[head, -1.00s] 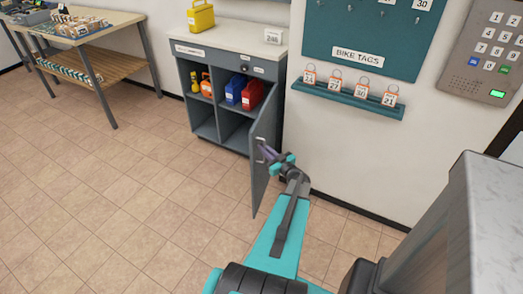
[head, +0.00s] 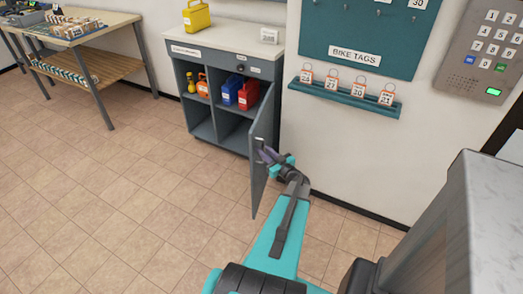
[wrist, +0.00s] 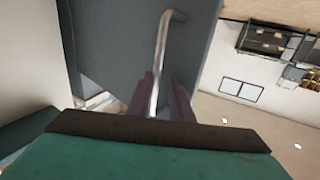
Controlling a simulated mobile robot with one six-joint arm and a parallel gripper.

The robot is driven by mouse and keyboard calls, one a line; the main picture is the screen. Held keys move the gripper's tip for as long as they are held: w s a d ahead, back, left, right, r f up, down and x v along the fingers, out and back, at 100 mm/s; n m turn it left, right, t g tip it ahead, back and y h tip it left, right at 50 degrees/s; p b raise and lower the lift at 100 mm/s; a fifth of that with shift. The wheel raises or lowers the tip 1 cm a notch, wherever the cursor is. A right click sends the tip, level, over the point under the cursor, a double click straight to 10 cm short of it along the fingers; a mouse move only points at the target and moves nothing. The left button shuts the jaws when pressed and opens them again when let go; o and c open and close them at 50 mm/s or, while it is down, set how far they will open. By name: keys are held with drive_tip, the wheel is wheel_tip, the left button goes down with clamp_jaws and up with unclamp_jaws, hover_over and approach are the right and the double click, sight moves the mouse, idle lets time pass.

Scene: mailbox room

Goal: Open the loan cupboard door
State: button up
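The loan cupboard (head: 208,52) is a low grey unit with a pale top, and its front stands open. Its grey door (head: 262,165) is hinged on the right and swung far out, roughly square to the front. The door's metal bar handle (wrist: 162,50) shows in the wrist view on the door face. My gripper (head: 268,155) is at the handle on the door's right side. In the wrist view, its two purple fingers (wrist: 164,98) are apart on either side of the handle's lower end, with a gap visible. Contact cannot be told.
Blue (head: 231,91) and red (head: 248,95) cases stand inside the cupboard. A yellow case (head: 196,16) is on top. A tag rail (head: 345,98) is on the wall at right. A wooden table (head: 90,40) stands far left. The tiled floor before the cupboard is clear.

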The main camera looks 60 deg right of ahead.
drive_tip(key=b+v, duration=0.1)
drive_tip(key=v, duration=1.1)
drive_tip(key=shift+b, duration=0.3)
drive_tip(key=shift+a, duration=0.15)
